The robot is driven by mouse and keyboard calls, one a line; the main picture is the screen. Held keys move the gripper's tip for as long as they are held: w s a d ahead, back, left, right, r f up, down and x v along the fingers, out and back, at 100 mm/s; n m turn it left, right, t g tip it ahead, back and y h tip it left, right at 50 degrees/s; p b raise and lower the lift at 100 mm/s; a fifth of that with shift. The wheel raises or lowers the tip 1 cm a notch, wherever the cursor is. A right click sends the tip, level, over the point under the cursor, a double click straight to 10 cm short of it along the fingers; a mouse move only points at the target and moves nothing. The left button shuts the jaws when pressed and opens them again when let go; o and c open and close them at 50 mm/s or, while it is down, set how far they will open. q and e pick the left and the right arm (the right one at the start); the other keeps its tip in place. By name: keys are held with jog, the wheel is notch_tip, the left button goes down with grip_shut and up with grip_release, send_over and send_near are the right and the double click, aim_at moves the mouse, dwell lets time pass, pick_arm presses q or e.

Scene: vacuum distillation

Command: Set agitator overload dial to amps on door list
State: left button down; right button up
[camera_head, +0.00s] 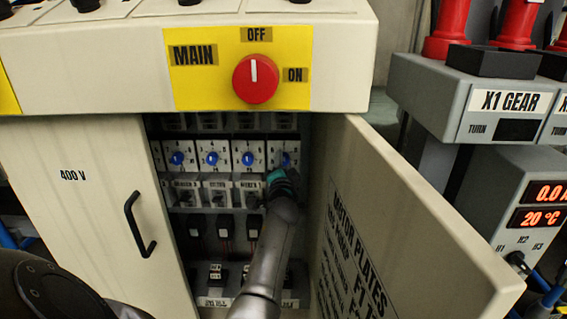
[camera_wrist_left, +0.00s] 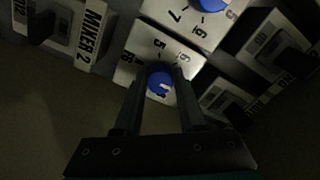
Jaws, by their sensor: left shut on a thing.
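A row of white overload relays with blue dials sits inside the open cabinet in the head view. My left gripper (camera_head: 283,174) reaches the rightmost blue dial (camera_head: 288,158). In the left wrist view, my left gripper (camera_wrist_left: 158,76) is shut on this blue dial (camera_wrist_left: 160,84), a finger on each side. Its scale shows digits including 5 and 6, but the pointer setting is unclear. The door list (camera_head: 350,250) is headed "MOTOR PLATES"; its rows are steeply angled and mostly unreadable. Labels below the dials are partly hidden by my arm. My right gripper is not in view.
The open door (camera_head: 410,215) stands close to the right of my left arm. The red MAIN switch (camera_head: 256,79) is on the overhanging panel above. A closed 400 V door (camera_head: 85,205) is at left. Neighbouring dials (camera_head: 212,159) sit close by.

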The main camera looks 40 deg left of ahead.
pick_arm(q)
jog(key=shift+c, duration=2.4)
grip_release()
